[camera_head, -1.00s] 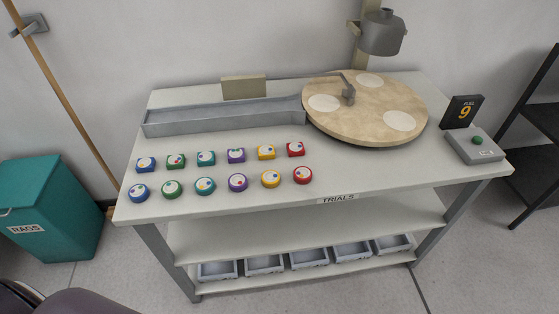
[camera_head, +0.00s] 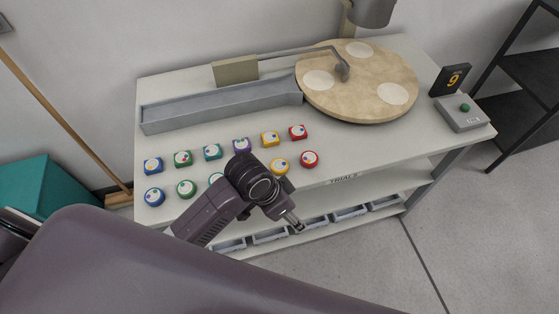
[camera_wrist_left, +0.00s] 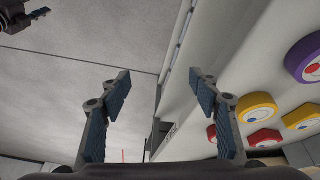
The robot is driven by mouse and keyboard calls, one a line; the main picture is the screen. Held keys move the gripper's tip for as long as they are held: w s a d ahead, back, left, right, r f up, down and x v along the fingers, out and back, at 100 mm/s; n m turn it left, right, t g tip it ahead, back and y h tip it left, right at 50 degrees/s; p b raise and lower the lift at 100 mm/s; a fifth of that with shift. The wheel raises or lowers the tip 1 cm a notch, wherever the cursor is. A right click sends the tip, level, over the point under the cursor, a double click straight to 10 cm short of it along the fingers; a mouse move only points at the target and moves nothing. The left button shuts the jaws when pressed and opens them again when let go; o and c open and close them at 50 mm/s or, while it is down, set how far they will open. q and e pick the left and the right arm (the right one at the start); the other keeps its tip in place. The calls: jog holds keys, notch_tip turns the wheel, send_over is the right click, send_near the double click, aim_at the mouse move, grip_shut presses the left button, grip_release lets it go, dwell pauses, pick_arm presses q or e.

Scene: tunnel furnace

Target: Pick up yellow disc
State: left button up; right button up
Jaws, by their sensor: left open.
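The yellow disc (camera_head: 280,165) lies in the front row of round pucks on the table. It has a white face with a small dark spot, and it also shows in the left wrist view (camera_wrist_left: 257,107). My left gripper (camera_head: 293,222) is open and empty, with its fingertips past the table's front edge, below and slightly right of the disc in the head view. In the left wrist view its two fingers (camera_wrist_left: 160,82) stand wide apart, and the disc is outside them to the right.
A yellow square block (camera_head: 271,138) stands behind the disc, a red disc (camera_head: 309,159) to its right. My arm hides some of the front row. A grey trough (camera_head: 215,106) and round turntable (camera_head: 378,85) lie behind. Grey bins (camera_head: 270,236) sit on the lower shelf.

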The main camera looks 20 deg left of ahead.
pick_arm(q)
notch_tip(320, 180, up, 4)
jog(key=w+d+m, duration=0.1)
jog(key=m, duration=0.1)
notch_tip(320, 180, up, 6)
jog(key=m+g+y, duration=0.3)
jog(key=m, duration=0.1)
send_over(280, 165)
jog(key=shift+s, duration=0.2)
jog(key=shift+f, duration=0.2)
jog(key=shift+f+p, duration=0.4)
jog(key=shift+f, duration=0.55)
jog(key=f+p, duration=0.1)
jog(key=f, duration=0.3)
jog(key=shift+w+f, duration=0.2)
jog(key=shift+f+p, duration=0.3)
jog(key=shift+f, duration=0.2)
jog(key=c, duration=1.3)
pick_arm(e)
jog(key=r, duration=0.1)
jog(key=a+r, duration=0.1)
jog(key=shift+w+a+r, duration=0.1)
jog(key=shift+w+r, duration=0.05)
jog(key=shift+r, duration=0.25)
